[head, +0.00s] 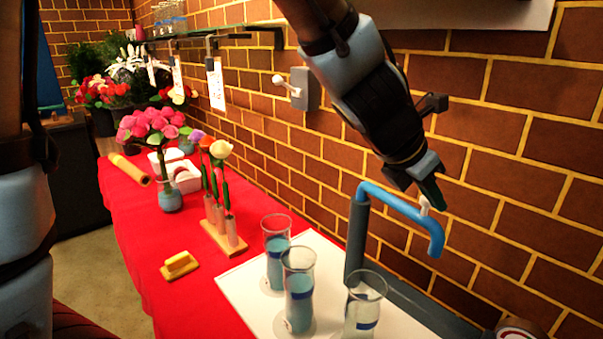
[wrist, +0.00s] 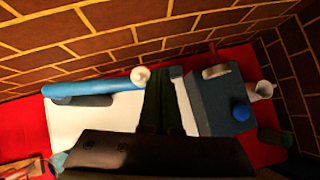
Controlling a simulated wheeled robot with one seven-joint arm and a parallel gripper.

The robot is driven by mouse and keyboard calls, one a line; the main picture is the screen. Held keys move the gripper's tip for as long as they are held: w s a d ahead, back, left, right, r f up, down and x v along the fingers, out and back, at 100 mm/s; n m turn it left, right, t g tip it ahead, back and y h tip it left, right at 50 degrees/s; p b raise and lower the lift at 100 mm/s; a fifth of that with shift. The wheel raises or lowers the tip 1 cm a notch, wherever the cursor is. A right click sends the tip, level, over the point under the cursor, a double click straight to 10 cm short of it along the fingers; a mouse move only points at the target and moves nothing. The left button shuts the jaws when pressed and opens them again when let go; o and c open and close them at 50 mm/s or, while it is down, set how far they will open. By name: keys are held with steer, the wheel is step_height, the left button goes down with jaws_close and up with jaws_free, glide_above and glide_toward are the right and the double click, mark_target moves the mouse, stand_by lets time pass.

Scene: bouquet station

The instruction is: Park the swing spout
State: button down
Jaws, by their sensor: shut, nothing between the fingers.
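The blue swing spout (head: 405,208) reaches out from a dark upright post (head: 357,243) beside the brick wall, and its bent tip (head: 437,242) points down. A small white knob (head: 424,205) stands up from the spout. In the wrist view the spout (wrist: 95,89) runs to the left, with the knob (wrist: 140,75) at its right end. My gripper (head: 432,194) is shut and empty, right beside the knob. In the wrist view my fingers (wrist: 164,100) are just right of the knob; I cannot tell whether they touch it.
Glass vases (head: 298,291) with blue liquid stand on a white mat (head: 245,287); a clearer vase (head: 364,306) stands nearest the spout. A grey box with a blue button (wrist: 238,109) is at right in the wrist view. Flowers (head: 152,125) stand further along the red table.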

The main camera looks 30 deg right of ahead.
steer(key=shift+d, duration=0.35)
stand_by(0.3)
steer(key=p+v, duration=0.3)
steer(key=v, duration=0.7)
steer(key=m+g+h+b, duration=0.2)
steer(key=m+g+b, duration=0.15)
steer(key=b, duration=1.05)
glide_toward(420, 202)
steer(key=shift+p+x, duration=0.7)
steer(key=shift+x, duration=2.5)
